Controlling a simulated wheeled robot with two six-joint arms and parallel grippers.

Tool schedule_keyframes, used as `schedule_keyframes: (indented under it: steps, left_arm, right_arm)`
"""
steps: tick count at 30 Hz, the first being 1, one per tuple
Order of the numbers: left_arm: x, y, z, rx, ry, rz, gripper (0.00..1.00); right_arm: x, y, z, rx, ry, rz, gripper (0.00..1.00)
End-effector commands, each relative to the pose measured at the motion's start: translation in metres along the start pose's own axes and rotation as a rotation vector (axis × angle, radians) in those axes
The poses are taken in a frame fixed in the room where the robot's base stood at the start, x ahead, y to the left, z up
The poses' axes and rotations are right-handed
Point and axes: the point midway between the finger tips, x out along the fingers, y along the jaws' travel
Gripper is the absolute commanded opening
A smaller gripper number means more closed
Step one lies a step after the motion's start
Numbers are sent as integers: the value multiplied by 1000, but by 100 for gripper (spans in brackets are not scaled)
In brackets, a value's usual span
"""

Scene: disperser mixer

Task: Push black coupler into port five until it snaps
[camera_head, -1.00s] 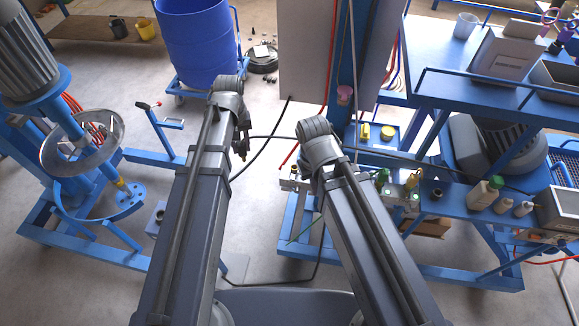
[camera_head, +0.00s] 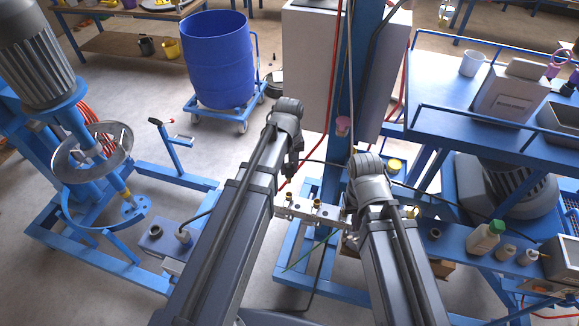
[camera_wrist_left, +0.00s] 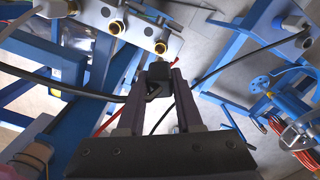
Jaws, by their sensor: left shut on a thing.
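The black coupler (camera_wrist_left: 157,74) sits between the fingers of my left gripper (camera_wrist_left: 159,86) in the left wrist view. My left gripper (camera_head: 291,176) is shut on it, and in the head view it hangs just above a silver manifold bar (camera_head: 304,211). The bar, also in the left wrist view (camera_wrist_left: 139,28), carries brass ports; one brass port (camera_wrist_left: 160,47) lies just ahead of the coupler with a small apparent gap. Port numbers are not readable, so I cannot tell which is port five. My right gripper is hidden behind its own arm.
A blue frame (camera_head: 322,190) stands around the manifold, with a grey cabinet (camera_head: 318,70) behind. A blue bench with bottles (camera_head: 484,240) is at right, a mixer (camera_head: 95,150) at left. Black hose (camera_wrist_left: 60,88) crosses behind my left gripper. Red hoses hang nearby.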

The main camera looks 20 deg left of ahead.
Motion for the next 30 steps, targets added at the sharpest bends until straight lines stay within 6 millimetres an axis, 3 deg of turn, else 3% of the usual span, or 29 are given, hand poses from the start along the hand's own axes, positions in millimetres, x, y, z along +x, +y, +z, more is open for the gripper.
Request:
schedule_keyframes:
  steps: [11,24,30]
  left_arm:
    - [11,0,0,1,0,0,0]
    - [49,0,0,1,0,0,0]
    - [58,0,0,1,0,0,0]
  right_arm:
    - [11,-1,-1,-1,0,0,0]
    - [49,-4,-4,-2,2,1,0]
    - [58,-5,-4,-1,3,1,0]
